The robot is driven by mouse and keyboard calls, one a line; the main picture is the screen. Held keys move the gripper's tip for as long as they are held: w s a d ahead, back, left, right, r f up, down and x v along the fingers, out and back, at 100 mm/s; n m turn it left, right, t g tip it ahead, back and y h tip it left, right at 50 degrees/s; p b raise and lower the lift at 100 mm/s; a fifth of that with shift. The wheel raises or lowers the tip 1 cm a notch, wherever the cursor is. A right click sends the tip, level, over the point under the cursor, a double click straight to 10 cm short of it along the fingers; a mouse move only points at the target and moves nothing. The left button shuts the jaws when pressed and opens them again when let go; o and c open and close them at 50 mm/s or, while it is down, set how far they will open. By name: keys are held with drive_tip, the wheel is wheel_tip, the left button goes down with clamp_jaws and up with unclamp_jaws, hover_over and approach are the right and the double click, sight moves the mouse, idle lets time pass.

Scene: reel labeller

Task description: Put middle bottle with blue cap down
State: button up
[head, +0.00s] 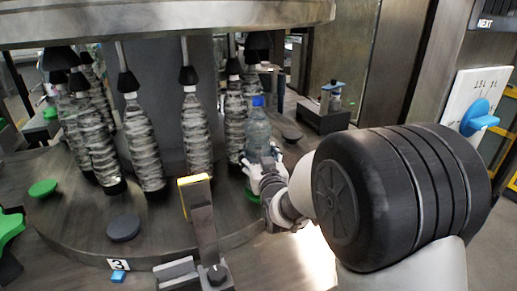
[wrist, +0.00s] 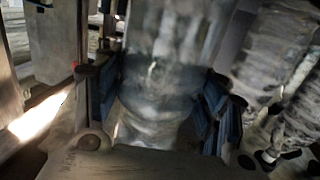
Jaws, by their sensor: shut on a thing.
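A clear bottle with a blue cap (head: 257,128) stands upright near the right edge of the round turntable (head: 140,225) in the head view. My gripper (head: 264,172) is shut around its lower part. In the wrist view the bottle (wrist: 165,75) fills the middle between the two dark finger pads of my gripper (wrist: 163,105). The bottle's base is hidden behind the gripper in the head view, so I cannot tell whether it touches a surface.
Several wrapped bottles (head: 196,130) stand under black-tipped rods on the turntable. A green disc (head: 43,188) and a grey disc (head: 123,228) are bare. A post with a yellow-edged top (head: 200,205) stands in front. Another small bottle (head: 335,100) stands on a dark box (head: 322,120) behind.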

drive_tip(key=shift+f, duration=0.35)
drive_tip(key=shift+f, duration=0.15)
drive_tip(key=o, duration=2)
drive_tip(key=shift+f, duration=0.15)
drive_tip(key=shift+r, duration=0.2)
drive_tip(key=s+d+g+h, duration=0.1)
drive_tip(key=s+d+g, duration=0.3)
drive_tip(key=s, duration=1)
drive_tip(key=s+d+f+m+g+h, duration=0.1)
drive_tip(key=s+d+g, duration=0.3)
drive_tip(key=s, duration=1)
drive_tip(key=s+d+m+g+h, duration=0.1)
drive_tip(key=s+d+g, duration=0.3)
drive_tip(key=s, duration=1)
drive_tip(key=shift+s+d+f+p, duration=0.15)
drive_tip(key=shift+s+d+p, duration=0.05)
drive_tip(key=shift+d, duration=0.2)
drive_tip(key=shift+s+d+f+p, duration=0.15)
drive_tip(key=shift+d, duration=0.25)
